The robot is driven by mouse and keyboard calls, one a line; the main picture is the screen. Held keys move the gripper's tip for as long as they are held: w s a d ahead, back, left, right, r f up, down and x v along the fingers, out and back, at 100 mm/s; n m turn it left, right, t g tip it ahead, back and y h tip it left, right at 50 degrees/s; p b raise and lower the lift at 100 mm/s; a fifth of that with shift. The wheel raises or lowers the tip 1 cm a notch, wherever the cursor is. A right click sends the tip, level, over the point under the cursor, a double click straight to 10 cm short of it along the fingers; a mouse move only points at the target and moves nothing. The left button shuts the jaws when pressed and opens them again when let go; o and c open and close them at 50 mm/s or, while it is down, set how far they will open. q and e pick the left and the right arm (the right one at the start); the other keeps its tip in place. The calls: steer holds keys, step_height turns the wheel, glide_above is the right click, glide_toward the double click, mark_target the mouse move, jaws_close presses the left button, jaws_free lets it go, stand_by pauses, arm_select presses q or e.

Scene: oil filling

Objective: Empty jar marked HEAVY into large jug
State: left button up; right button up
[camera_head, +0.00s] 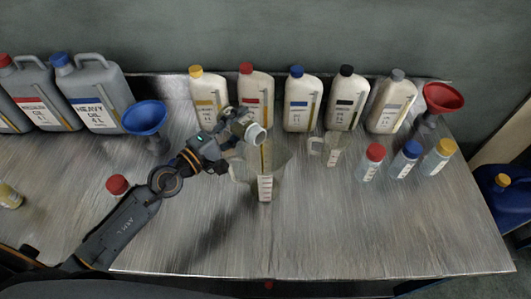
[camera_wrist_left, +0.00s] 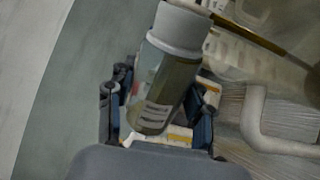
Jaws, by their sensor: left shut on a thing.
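My left gripper (camera_head: 238,124) is shut on a clear jar with a pale grey neck (camera_head: 256,134), tipped over the table. In the left wrist view the jar (camera_wrist_left: 164,85) sits between the blue fingers, with olive-coloured contents; its label is unreadable. A thin brown-yellow streak, apparently oil, runs from its mouth. In the head view a yellowish streak drops below the mouth toward the large clear jug (camera_head: 265,188), which stands upright with a marked scale. The jug's upper part is partly hidden by the gripper and jar. The jug's pale handle (camera_wrist_left: 252,118) shows in the left wrist view.
A smaller clear jug (camera_head: 332,152) stands right of the large one. Capped jars (camera_head: 373,160) are farther right. White oil bottles (camera_head: 299,105) line the back, grey cans (camera_head: 97,100) the back left. A blue funnel (camera_head: 146,118) is left. The front middle is clear.

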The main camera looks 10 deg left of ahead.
mark_target(241, 122)
arm_select(q)
steer(key=shift+m, duration=0.3)
steer(key=shift+s+d+r+m+p, duration=0.15)
steer(key=shift+r+m+p, duration=0.15)
steer(key=shift+m, duration=0.2)
steer(key=shift+w+d+r+m+p, duration=0.15)
steer(key=shift+r+m, duration=0.1)
steer(key=shift+m, duration=0.25)
stand_by(0.8)
steer(key=shift+s+d+r+m+p, duration=0.25)
steer(key=shift+r+m+p, duration=0.2)
steer(key=shift+m, duration=0.35)
steer(key=shift+s+d+r+m+p, duration=0.2)
steer(key=shift+r+m+p, duration=0.25)
steer(key=shift+m, duration=0.35)
stand_by(0.9)
steer(key=shift+f, duration=0.15)
